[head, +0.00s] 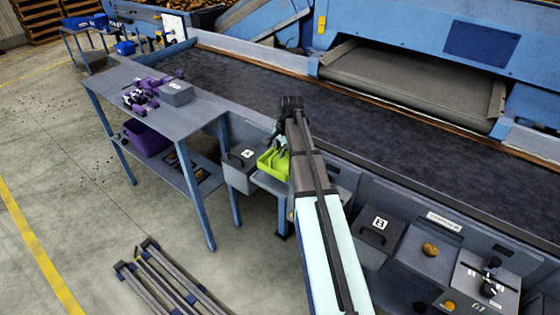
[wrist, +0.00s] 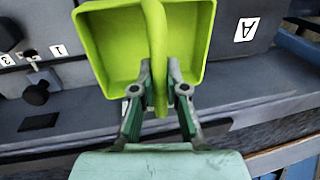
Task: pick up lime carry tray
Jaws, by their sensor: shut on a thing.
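The lime carry tray (wrist: 118,42) is a bright green, square, shallow tray with a raised handle across its middle. In the wrist view my gripper (wrist: 160,92) is shut on the near end of that handle, one finger on each side. In the head view the tray (head: 268,162) shows beside the box marked A, partly hidden behind my arm. My gripper (head: 282,142) is at its upper right side there. I cannot tell whether the tray rests on a surface or hangs free.
A grey box marked A (head: 241,158) stands just left of the tray. A box marked B (head: 377,232) is to the right. A dark conveyor belt (head: 370,120) runs behind. A grey table (head: 150,112) with purple items stands at left; a folded frame (head: 165,280) lies on the floor.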

